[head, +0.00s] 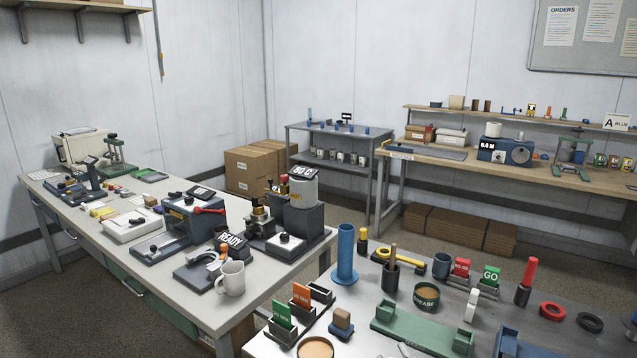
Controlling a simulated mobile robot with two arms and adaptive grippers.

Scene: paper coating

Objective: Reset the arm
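Neither of my grippers nor my arms shows in the head view. The view holds a long workbench (75,222) on the left, a nearer grey table (385,273) at the lower right, and a wooden bench (560,176) along the back wall. A device with a "READY" sign (231,241) and a heater-like machine with an "80 C" display (303,173) stand on the left workbench. Whether either gripper holds anything is hidden from this view.
A white mug (231,278) stands near the left workbench's front edge. On the near table are a blue cylinder (346,252), a green fixture (422,333) and a green "GO" sign (491,276). Cardboard boxes (252,168) sit on the floor, with open floor between the tables.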

